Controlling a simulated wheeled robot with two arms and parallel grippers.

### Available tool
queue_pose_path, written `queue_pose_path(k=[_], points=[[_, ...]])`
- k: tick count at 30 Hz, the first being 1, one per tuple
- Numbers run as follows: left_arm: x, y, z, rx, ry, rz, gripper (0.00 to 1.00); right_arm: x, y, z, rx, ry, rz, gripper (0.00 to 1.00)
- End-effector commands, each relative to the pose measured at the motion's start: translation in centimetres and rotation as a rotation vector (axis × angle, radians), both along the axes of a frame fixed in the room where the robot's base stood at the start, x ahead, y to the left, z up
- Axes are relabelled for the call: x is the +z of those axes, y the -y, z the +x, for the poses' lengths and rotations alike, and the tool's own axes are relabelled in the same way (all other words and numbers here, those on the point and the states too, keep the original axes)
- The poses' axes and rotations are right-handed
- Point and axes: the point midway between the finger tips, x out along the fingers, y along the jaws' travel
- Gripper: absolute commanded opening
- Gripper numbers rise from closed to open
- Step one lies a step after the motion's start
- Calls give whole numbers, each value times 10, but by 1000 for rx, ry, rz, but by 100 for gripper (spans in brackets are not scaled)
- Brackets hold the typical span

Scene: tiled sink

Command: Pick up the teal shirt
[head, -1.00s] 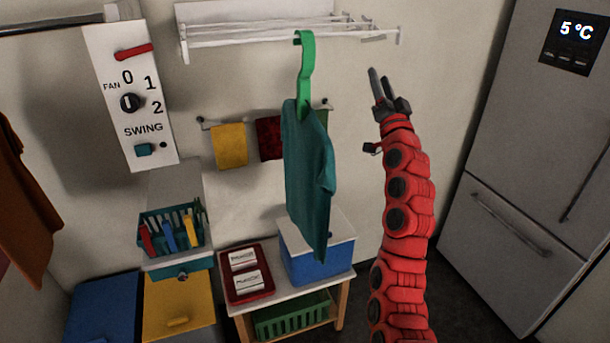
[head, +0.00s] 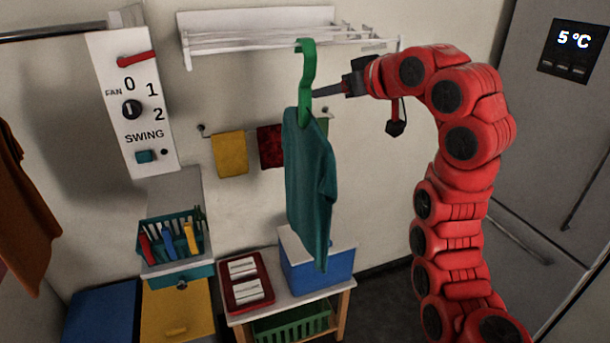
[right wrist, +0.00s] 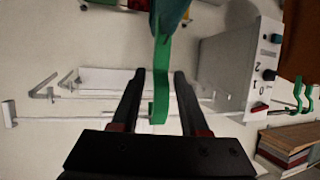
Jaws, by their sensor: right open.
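The teal shirt (head: 309,185) hangs on a green hanger (head: 308,72), whose hook is over the white wall rack (head: 240,37). My right gripper (head: 322,91) reaches in from the right at the height of the hanger's neck. In the right wrist view the jaws (right wrist: 159,80) are open, with the green hanger (right wrist: 160,85) between the two fingers. The teal shirt (right wrist: 170,12) shows only as a small part at the top there. I cannot tell whether a finger touches the hanger. My left gripper is not in view.
A white control panel (head: 130,100) is on the wall at the left. Yellow (head: 230,153) and red (head: 270,146) towels hang behind the shirt. A blue box (head: 318,270) and a red tray (head: 263,298) stand on a small table below. A fridge (head: 560,130) is at the right.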

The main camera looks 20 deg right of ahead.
Motion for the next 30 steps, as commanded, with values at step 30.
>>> queue_pose_path(k=[30], points=[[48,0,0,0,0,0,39,-45,-35,111,0,2,1,44]])
